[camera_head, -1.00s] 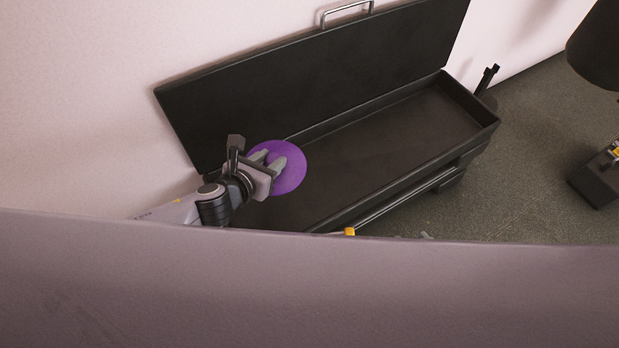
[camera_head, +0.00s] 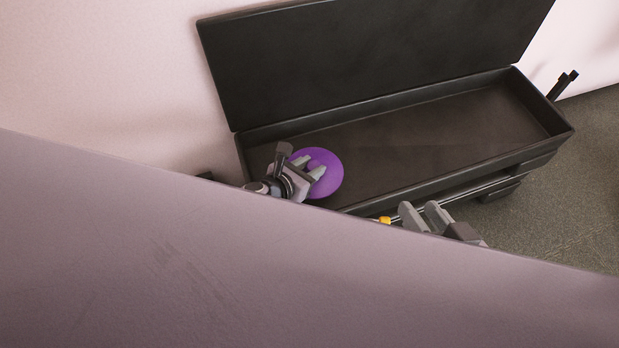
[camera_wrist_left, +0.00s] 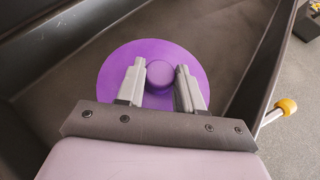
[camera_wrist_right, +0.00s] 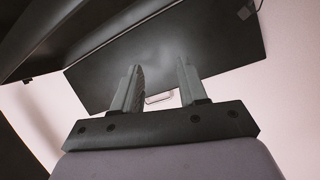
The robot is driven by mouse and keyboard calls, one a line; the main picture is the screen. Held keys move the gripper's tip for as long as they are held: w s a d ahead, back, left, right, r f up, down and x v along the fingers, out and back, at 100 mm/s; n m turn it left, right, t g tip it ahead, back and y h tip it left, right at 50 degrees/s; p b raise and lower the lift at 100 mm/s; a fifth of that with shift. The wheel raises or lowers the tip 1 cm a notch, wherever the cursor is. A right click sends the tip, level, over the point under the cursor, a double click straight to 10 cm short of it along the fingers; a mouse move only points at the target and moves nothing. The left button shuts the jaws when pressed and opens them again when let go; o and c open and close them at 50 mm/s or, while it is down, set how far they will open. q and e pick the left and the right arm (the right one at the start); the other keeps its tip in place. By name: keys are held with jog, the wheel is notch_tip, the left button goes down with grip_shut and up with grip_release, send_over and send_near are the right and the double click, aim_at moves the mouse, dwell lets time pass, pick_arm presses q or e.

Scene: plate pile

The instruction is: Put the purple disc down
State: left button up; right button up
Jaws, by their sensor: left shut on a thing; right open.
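The purple disc (camera_head: 331,181) is flat and round, with a raised round knob in its middle. My left gripper (camera_head: 312,167) is shut on this knob. In the left wrist view, the two fingers stand on either side of the knob (camera_wrist_left: 160,74). The disc shows over the left end of an open black box (camera_head: 465,120); I cannot tell whether it touches the box floor. My right gripper (camera_head: 419,206) is open and empty by the front side of the box. In the right wrist view its fingers (camera_wrist_right: 158,66) point towards the black lid.
The box's black lid (camera_head: 370,60) stands open at the back against a pale wall. The box floor right of the disc is clear. A yellow-tipped part (camera_head: 384,220) sits at the box's front. A large mauve surface (camera_head: 200,260) covers the foreground and hides most of both arms.

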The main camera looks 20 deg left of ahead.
pick_arm(q)
notch_tip(320, 180, down, 3)
jog(key=shift+f+b, duration=0.1)
jog(key=shift+b, duration=0.75)
jog(key=shift+f, duration=0.25)
pick_arm(e)
jog(key=shift+w+a+f+y, duration=0.1)
jog(key=shift+a+y, duration=0.2)
jog(key=shift+a, duration=0.15)
jog(key=shift+w+a+f+y, duration=0.1)
jog(key=shift+a+y, duration=0.2)
jog(key=shift+a, duration=0.15)
pick_arm(q)
jog(key=shift+f+b, duration=0.15)
jog(key=shift+b, duration=0.15)
jog(key=o, duration=1.1)
pick_arm(e)
jog(key=shift+d, duration=0.1)
